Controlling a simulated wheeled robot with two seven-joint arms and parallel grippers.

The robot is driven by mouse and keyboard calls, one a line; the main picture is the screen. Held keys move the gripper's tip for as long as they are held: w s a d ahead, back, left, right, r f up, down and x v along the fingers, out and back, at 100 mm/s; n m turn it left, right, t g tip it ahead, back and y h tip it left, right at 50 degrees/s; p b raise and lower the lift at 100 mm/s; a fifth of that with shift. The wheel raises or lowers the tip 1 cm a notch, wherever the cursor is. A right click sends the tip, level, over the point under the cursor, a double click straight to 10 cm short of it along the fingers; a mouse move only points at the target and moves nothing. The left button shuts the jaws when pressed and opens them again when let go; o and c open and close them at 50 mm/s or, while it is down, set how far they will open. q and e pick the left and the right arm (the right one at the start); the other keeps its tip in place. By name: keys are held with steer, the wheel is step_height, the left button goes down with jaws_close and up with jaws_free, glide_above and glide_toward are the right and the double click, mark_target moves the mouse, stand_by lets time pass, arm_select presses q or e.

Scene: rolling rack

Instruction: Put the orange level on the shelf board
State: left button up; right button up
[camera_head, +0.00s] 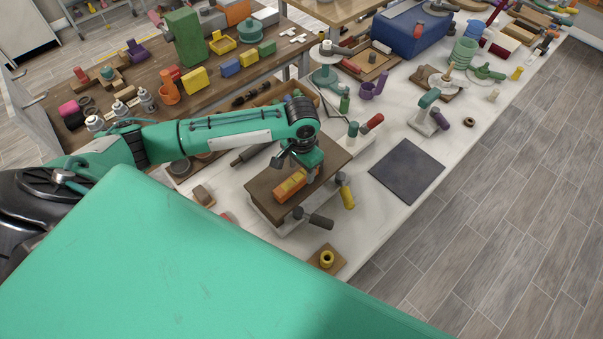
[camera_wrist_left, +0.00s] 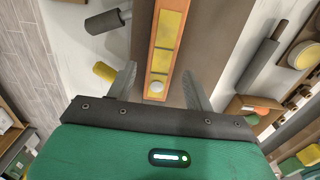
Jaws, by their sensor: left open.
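The orange level (camera_head: 289,186), with yellow windows, lies on the brown shelf board (camera_head: 326,163), toward its left end in the head view. In the left wrist view, the level (camera_wrist_left: 167,38) runs lengthwise away from me over the brown board (camera_wrist_left: 218,40). My left gripper (camera_head: 300,173) is just above the level. Its two fingers are spread, one on each side of the level's near end, with gaps showing in the left wrist view (camera_wrist_left: 157,78). The gripper hides part of the level in the head view. My right gripper is not in view.
A black-handled tool (camera_head: 318,220) and a yellow-handled tool (camera_head: 346,195) lie close beside the board. A dark square mat (camera_head: 407,171) lies to the right. A yellow ring on a wooden base (camera_head: 326,259) is near the front edge. Bare white tabletop (camera_head: 372,215) lies between.

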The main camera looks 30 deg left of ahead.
mark_target(302, 174)
arm_select(q)
step_height(302, 174, up, 9)
steer(key=b, duration=0.2)
stand_by(0.5)
